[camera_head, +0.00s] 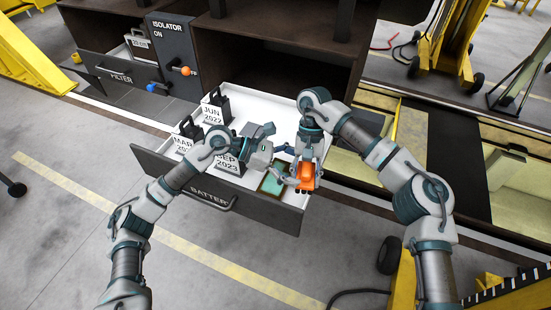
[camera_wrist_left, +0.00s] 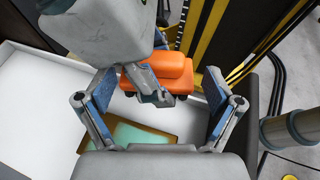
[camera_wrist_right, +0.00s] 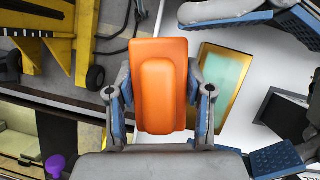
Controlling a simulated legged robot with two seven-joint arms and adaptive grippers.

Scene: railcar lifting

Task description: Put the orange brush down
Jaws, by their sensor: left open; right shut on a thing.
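The orange brush (camera_head: 306,183) is in my right gripper (camera_head: 307,168), above the right end of the open white drawer (camera_head: 285,112). In the right wrist view the brush (camera_wrist_right: 158,75) lies between the two fingers, which press on its sides. My left gripper (camera_head: 276,152) is open and empty, just left of the right gripper over the drawer. In the left wrist view its fingers (camera_wrist_left: 160,100) stand wide apart, with the brush (camera_wrist_left: 168,72) beyond them. The brush's underside is hidden.
A green plate with a brownish-yellow edge (camera_head: 271,183) lies in the drawer, close to the brush. Dark batteries with date labels (camera_head: 213,112) fill the drawer's left part. The white floor behind my grippers is clear. An isolator switch box (camera_head: 172,55) stands behind.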

